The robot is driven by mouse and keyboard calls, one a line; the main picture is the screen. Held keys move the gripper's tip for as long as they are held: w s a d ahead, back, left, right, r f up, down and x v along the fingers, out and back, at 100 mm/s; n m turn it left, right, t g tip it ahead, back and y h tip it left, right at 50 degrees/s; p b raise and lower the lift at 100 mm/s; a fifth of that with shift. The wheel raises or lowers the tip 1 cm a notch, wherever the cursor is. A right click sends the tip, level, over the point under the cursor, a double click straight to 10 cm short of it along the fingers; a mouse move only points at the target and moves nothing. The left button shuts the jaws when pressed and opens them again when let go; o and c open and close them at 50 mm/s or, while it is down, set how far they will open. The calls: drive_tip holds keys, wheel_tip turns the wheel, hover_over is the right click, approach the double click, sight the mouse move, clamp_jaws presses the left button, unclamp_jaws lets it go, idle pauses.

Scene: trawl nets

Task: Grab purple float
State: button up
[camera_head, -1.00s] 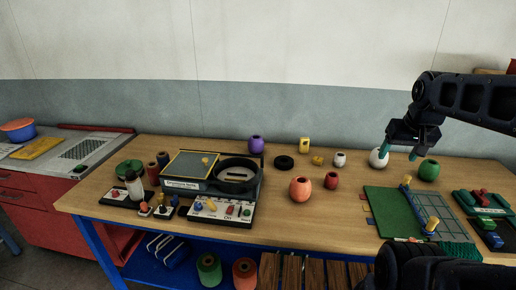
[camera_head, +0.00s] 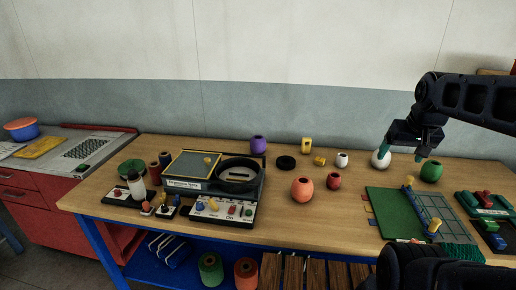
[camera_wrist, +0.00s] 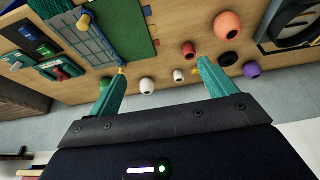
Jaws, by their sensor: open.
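The purple float (camera_head: 258,144) stands on the wooden table near its back edge, just behind the black-ringed device. In the wrist view the purple float (camera_wrist: 252,69) is at the right, beyond the right fingertip. My gripper (camera_head: 406,155) is at the right side of the table, over the area between the white float and the green float, far from the purple one.
A white float (camera_head: 381,158) and a green float (camera_head: 431,171) are near my gripper. A green board (camera_head: 390,212) lies front right.

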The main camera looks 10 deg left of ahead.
drive_tip(key=shift+o, duration=1.3)
drive_tip(key=w+a+r+n, duration=0.2)
drive_tip(key=w+a+n, duration=0.15)
drive_tip(key=w, duration=0.45)
drive_tip(key=w+a+r+n, duration=0.2)
drive_tip(key=w+r+n, duration=0.15)
drive_tip(key=w, duration=0.55)
drive_tip(key=n+h, duration=0.1)
drive_tip(key=n, duration=2.2)
hover_over(255, 139)
drive_tip(key=s, duration=0.2)
drive_tip(key=f, duration=2.6)
drive_tip(key=shift+a+f, duration=0.25)
drive_tip(key=shift+f, duration=0.1)
drive_tip(key=shift+w+a+f, duration=0.1)
drive_tip(key=shift+w+f, duration=0.1)
drive_tip(key=shift+f, duration=0.25)
drive_tip(key=x, duration=0.5)
drive_tip(key=shift+s, duration=0.1)
drive_tip(key=shift+d+x, duration=0.2)
drive_tip(key=shift+x, duration=1.1)
drive_tip(key=shift+d+x, duration=0.15)
drive_tip(key=shift+x, duration=1.15)
drive_tip(key=shift+s, duration=0.2)
